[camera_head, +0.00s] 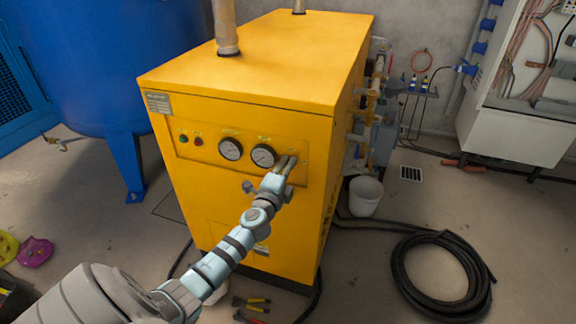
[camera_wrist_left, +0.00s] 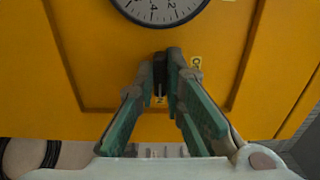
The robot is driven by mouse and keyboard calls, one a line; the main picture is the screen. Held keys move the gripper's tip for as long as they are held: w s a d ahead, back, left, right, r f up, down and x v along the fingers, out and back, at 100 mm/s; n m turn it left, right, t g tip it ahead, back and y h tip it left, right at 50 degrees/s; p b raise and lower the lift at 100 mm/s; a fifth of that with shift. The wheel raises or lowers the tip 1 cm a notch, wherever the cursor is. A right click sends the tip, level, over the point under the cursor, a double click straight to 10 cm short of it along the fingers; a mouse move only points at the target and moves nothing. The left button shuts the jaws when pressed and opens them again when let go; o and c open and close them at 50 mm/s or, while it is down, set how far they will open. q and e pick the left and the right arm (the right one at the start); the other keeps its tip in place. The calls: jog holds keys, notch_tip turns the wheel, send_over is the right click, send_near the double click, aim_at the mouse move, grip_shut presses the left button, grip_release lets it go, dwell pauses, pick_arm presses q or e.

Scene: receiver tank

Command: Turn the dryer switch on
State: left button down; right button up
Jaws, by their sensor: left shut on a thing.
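The yellow dryer (camera_head: 270,65) stands in the middle of the head view. Its front panel has two round gauges (camera_head: 263,156), a red and a green indicator (camera_head: 184,139), and my left gripper (camera_head: 287,164) at the panel's right end. In the left wrist view, the fingertips of my left gripper (camera_wrist_left: 166,60) are closed on the small dark dryer switch (camera_wrist_left: 159,68), below a gauge (camera_wrist_left: 160,8). My right gripper is not in view.
A blue tank (camera_head: 110,60) stands left of the dryer. Pipes and valves (camera_head: 370,110) run along its right side, with a white bucket (camera_head: 366,196) below. A coiled black hose (camera_head: 440,270) and pliers (camera_head: 250,302) lie on the floor. An open cabinet (camera_head: 500,125) is at the right.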

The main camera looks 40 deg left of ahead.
pick_arm(q)
jog(key=shift+f, duration=0.15)
jog(key=c, duration=1.7)
grip_release()
jog(key=v, duration=1.2)
jog(key=shift+d, duration=0.1)
